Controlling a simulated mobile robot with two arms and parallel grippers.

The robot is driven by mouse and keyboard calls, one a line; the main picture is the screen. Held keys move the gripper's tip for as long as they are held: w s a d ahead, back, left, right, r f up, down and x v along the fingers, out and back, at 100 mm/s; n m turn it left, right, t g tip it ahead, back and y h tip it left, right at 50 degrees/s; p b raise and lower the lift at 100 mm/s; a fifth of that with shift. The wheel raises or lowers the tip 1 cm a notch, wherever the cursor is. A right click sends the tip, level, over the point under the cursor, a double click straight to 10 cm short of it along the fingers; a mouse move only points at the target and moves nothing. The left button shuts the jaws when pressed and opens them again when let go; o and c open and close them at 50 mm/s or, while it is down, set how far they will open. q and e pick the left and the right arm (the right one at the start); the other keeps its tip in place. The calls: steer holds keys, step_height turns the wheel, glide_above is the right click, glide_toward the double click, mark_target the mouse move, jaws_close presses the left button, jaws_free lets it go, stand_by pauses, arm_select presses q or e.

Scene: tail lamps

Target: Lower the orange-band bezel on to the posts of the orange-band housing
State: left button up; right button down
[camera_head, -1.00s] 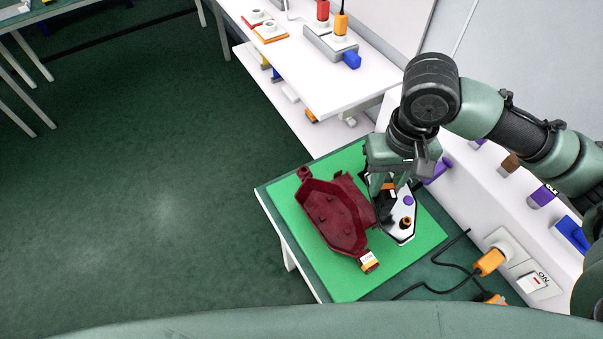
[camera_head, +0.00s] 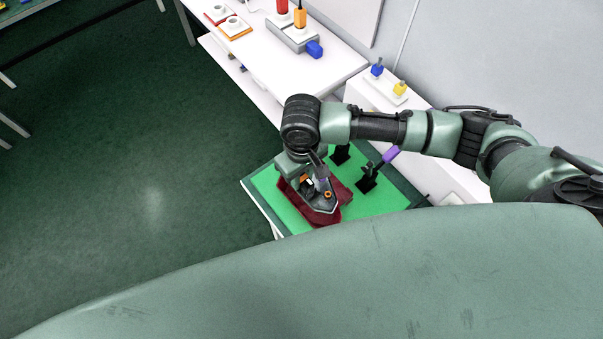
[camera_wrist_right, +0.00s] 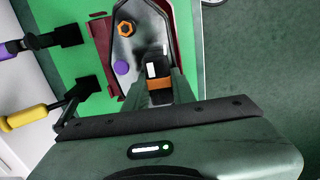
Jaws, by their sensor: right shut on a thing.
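The orange-band bezel (camera_head: 319,205) is a grey plate with a dark rim, an orange nut, a purple knob and a black grip block with an orange band. My right gripper (camera_head: 309,182) is shut on that block. The bezel (camera_wrist_right: 144,42) also shows in the right wrist view, between the fingers and beyond. The dark red housing (camera_head: 343,194) lies under it on the green mat, and its red edges (camera_wrist_right: 104,45) show at the sides of the bezel. The bezel covers the posts. I cannot tell whether it touches them. My left gripper is not in view.
On the green mat (camera_head: 268,187), right of the housing, stand black holders, one with a purple-handled tool (camera_head: 390,155). The right wrist view also shows a yellow handle (camera_wrist_right: 32,117). A white bench (camera_head: 262,62) with coloured parts stands behind. Open green floor lies left.

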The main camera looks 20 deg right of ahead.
steer(key=shift+r+p, duration=0.25)
steer(key=shift+p, duration=0.1)
steer(key=shift+s+f, duration=0.1)
steer(key=shift+f, duration=0.3)
steer(key=shift+f+b, duration=1.15)
steer(key=shift+f, duration=1.4)
steer(key=shift+p, duration=0.5)
steer(key=shift+p, duration=0.5)
steer(key=shift+f, duration=0.25)
